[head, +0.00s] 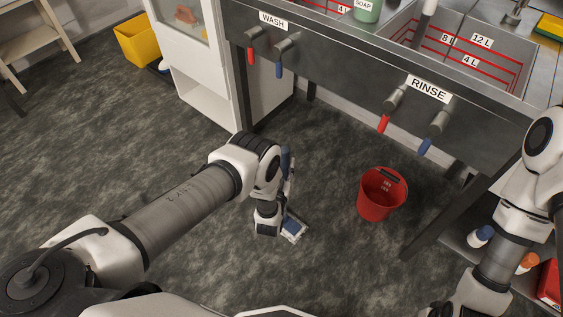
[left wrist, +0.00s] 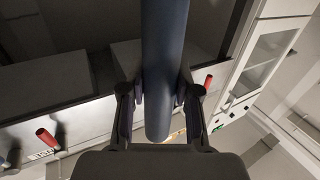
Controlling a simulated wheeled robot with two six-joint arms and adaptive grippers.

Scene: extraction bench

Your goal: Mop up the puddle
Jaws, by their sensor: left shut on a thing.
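My left gripper (left wrist: 158,105) is shut on a blue-grey mop handle (left wrist: 165,45), with one finger on each side of it in the left wrist view. In the head view the handle (head: 286,160) stands roughly upright beside my left wrist, which hides part of it. The mop's head (head: 293,229), pale with a blue part, is low at the floor just right of my wrist. I cannot tell whether it touches the floor. I cannot make out a puddle on the dark mottled floor. My right arm shows at the right, but its gripper is out of view.
A red bucket (head: 382,192) stands on the floor right of the mop. The sink bench (head: 330,75), with WASH and RINSE labels and red and blue taps, runs behind. A white cabinet (head: 207,95) and a yellow bin (head: 137,40) stand further left. The floor at left is clear.

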